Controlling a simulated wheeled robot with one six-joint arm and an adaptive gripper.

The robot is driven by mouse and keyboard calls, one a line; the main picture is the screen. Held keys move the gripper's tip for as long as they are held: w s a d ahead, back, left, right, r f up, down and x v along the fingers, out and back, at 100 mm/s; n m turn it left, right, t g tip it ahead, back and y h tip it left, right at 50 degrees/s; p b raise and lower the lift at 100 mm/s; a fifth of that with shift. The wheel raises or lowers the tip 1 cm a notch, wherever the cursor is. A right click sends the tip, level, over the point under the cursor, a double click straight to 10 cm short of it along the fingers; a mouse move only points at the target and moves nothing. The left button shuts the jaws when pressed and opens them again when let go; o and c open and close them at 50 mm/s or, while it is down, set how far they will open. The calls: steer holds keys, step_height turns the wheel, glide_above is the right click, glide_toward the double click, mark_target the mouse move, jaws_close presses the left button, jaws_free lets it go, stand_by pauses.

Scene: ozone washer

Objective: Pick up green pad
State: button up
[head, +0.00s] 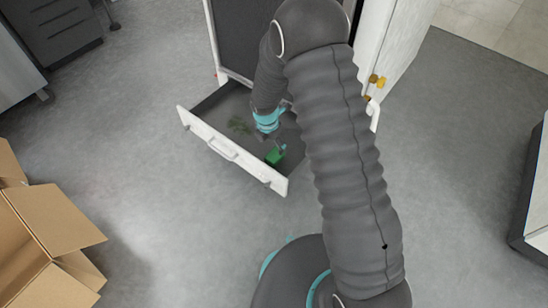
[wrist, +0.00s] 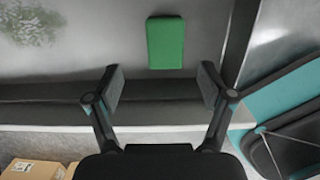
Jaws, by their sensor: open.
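The green pad (head: 275,156) lies in the open drawer (head: 221,147), near its front right corner. In the wrist view the pad (wrist: 165,42) is a flat green rectangle on the grey drawer floor, and it shows whole. My gripper (wrist: 160,82) is open and empty, its two fingers spread. The pad appears just beyond the fingertips and between their lines, not touching them. In the head view my gripper (head: 272,137) is over the drawer beside the pad, partly hidden by my arm.
A faint greenish patch (head: 238,125) marks the drawer floor to the left. The white drawer front (head: 207,136) and side walls stand close around my gripper. An open cardboard box (head: 45,225) is at the left. A dark cabinet (head: 55,30) stands at the upper left. Grey floor is clear between.

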mark_target(275, 154)
step_height(275, 154, down, 2)
steer(key=shift+w+d+f, duration=0.1)
steer(key=shift+w+f, duration=0.05)
steer(key=shift+f, duration=0.05)
steer(key=shift+d+f+b, duration=0.25)
steer(key=shift+f+b, duration=0.05)
steer(key=shift+f, duration=1.05)
steer(key=shift+d+f+b, duration=0.25)
steer(key=shift+f+b, duration=0.05)
steer(key=shift+f, duration=1)
steer(key=shift+c, duration=0.2)
steer(key=c, duration=1)
